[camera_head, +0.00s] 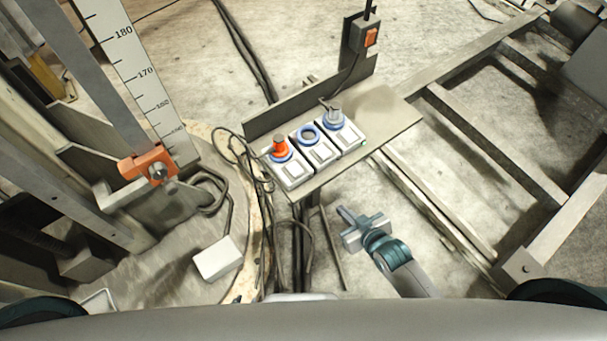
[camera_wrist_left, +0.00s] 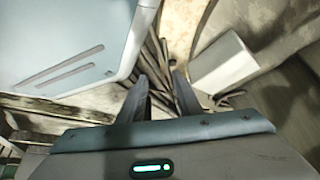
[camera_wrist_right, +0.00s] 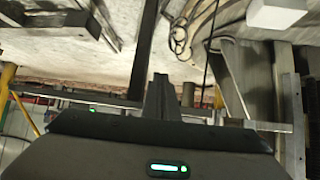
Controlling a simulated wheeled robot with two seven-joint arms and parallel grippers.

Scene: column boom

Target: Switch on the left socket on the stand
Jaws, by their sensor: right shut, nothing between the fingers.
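A row of three white sockets with blue rings sits on a grey stand plate (camera_head: 384,126). The left socket (camera_head: 293,174) has an orange plug (camera_head: 280,148) in it. The middle socket (camera_head: 318,150) is empty, and the right socket (camera_head: 349,138) holds a grey plug (camera_head: 333,117). Each has a rocker on its near part; the left rocker's position is too small to tell. My right gripper (camera_head: 347,216) is in front of the stand, right of and nearer than the left socket, apart from it; its shut, empty fingers show in the right wrist view (camera_wrist_right: 160,88). My left gripper (camera_wrist_left: 160,88) is open and empty.
Black cables (camera_head: 262,175) hang left of the stand. A scaled column with an orange clamp (camera_head: 147,163) stands at left. A white box (camera_head: 217,258) lies on the floor. Steel frame rails (camera_head: 490,150) run at right.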

